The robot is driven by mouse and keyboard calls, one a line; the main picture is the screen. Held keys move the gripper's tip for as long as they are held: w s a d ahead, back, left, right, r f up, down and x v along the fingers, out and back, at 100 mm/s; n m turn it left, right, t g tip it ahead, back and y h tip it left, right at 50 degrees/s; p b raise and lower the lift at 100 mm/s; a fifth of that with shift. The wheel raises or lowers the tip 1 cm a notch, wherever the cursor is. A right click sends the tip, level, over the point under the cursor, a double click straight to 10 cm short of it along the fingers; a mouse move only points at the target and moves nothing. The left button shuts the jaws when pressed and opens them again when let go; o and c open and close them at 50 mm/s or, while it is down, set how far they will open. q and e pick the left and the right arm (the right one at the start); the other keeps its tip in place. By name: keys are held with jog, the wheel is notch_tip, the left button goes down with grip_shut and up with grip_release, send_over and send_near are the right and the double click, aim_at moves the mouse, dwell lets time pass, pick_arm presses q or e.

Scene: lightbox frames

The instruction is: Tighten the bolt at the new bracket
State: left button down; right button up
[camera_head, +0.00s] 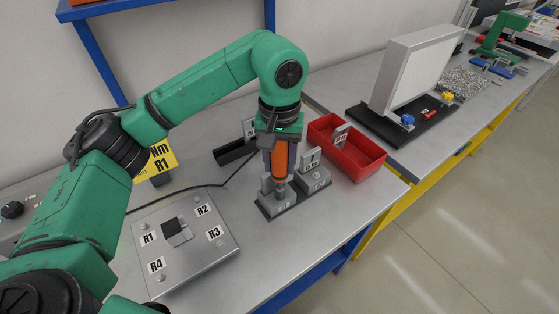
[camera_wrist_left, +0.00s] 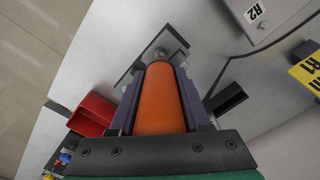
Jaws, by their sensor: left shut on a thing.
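My left gripper (camera_head: 281,160) is shut on an orange cylindrical tool (camera_head: 280,158), held upright. In the left wrist view, the gripper (camera_wrist_left: 160,100) has its two dark fingers on either side of the orange tool (camera_wrist_left: 161,98). The tool's grey lower end is at a grey block on a dark stand (camera_head: 287,207); whether it sits in the block cannot be told. A square metal plate (camera_head: 199,262) lies to the left, with corner bolts labelled R1 to R4. A small dark and silver part (camera_head: 177,231), possibly the bracket, is at its middle. My right gripper is out of view.
A yellow sign (camera_head: 160,160) reading "Nm R1" stands behind the plate. A red bin (camera_head: 362,164) and a black holder (camera_head: 234,152) stand near the tool stand. A black cable runs across the table. A white panel (camera_head: 414,70) is farther right.

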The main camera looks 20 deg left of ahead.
aim_at(280, 145)
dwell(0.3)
pick_arm(q)
notch_tip(280, 145, up, 5)
jog(key=p, duration=0.3)
jog(key=shift+p, duration=0.3)
jog(key=shift+w, duration=0.1)
